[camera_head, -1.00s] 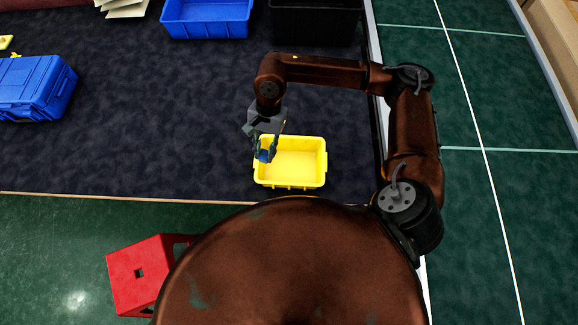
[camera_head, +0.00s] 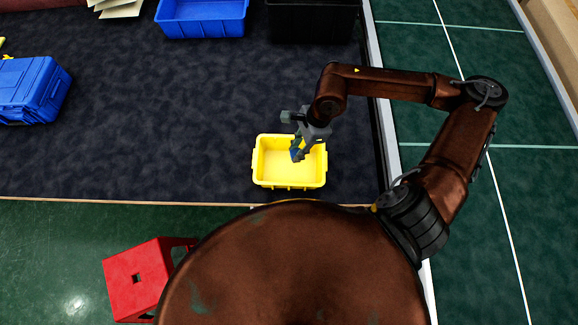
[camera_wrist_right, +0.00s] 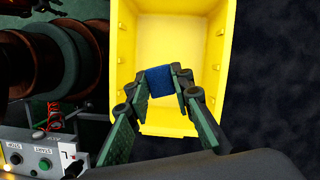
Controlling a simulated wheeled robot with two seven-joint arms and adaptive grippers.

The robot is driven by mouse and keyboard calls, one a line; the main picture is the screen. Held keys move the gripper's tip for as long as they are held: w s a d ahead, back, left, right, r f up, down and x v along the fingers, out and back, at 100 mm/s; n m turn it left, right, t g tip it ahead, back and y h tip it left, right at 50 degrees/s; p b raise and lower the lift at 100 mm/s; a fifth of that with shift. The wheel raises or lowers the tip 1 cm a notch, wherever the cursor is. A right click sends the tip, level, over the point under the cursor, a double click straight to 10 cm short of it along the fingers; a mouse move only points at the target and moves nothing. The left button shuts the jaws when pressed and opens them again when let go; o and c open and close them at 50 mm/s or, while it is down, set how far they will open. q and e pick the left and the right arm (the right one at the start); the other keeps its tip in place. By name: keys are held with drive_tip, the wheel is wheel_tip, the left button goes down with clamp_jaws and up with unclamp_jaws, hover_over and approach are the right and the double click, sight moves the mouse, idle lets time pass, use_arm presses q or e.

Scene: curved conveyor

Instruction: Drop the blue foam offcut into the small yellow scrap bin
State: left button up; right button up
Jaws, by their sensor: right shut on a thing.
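The small yellow scrap bin (camera_head: 290,182) stands on the dark mat near its front edge. My right gripper (camera_head: 298,154) is over the bin and shut on the blue foam offcut (camera_head: 294,152). In the right wrist view the offcut (camera_wrist_right: 160,80) sits between the fingertips of the right gripper (camera_wrist_right: 168,82), in front of the bin's yellow interior (camera_wrist_right: 180,40). The bin looks empty where its floor shows. How high the offcut is above the bin floor is hard to tell. My left gripper is not in view.
A blue case (camera_head: 32,90) lies at the left. A blue bin (camera_head: 203,18) and a black bin (camera_head: 312,20) stand at the back. A red stool (camera_head: 138,280) is on the floor in front. The middle of the mat (camera_head: 160,120) is clear.

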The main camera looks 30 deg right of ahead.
wheel_tip(320, 180, down, 4)
drive_tip(key=shift+f+b, duration=0.1)
drive_tip(key=shift+b, duration=0.7)
drive_tip(key=o, duration=0.8)
drive_tip(key=shift+o, duration=0.2)
drive_tip(key=shift+r, duration=0.2)
drive_tip(key=v, duration=1.1)
drive_tip(key=shift+d+r, duration=0.2)
drive_tip(key=shift+r, duration=0.2)
